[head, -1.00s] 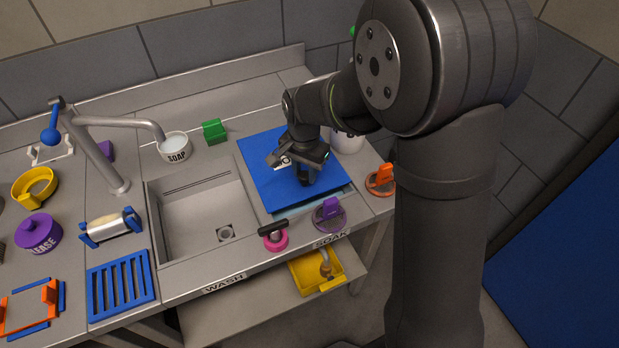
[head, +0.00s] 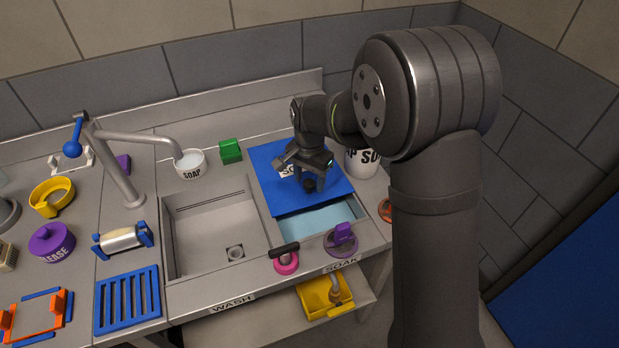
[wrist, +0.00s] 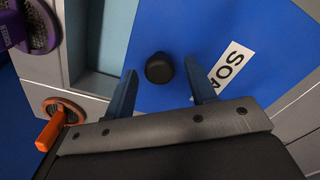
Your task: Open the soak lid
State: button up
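The soak lid (head: 270,169) is a flat blue panel with a white label and a round black knob (head: 309,186). It lies over the back part of the soak basin (head: 318,220), whose light blue inside shows along the front. In the wrist view the lid (wrist: 205,25) fills the middle, with the knob (wrist: 159,68) between my fingertips. My gripper (wrist: 160,78) is open, with a visible gap on each side of the knob. In the head view my gripper (head: 308,172) is low over the lid and hides part of its label.
The empty wash basin (head: 212,235) is left of the soak basin. A purple fitting (head: 342,240) and a pink ring with a black handle (head: 286,262) sit at the front edge. A green block (head: 231,151) and soap bowl (head: 190,165) stand behind. An orange fitting (wrist: 52,130) is at the side.

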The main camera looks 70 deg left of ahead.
notch_tip(320, 180, up, 17)
jog(key=shift+r, duration=0.2)
dwell(0.3)
jog(key=s+f+m+t, duration=0.1)
jog(key=s+m+t, duration=0.3)
jog(key=s+m, duration=0.3)
jog(key=x, duration=1.7)
jog(key=shift+w+f, duration=0.2)
jog(key=shift+w, duration=0.05)
grip_shut()
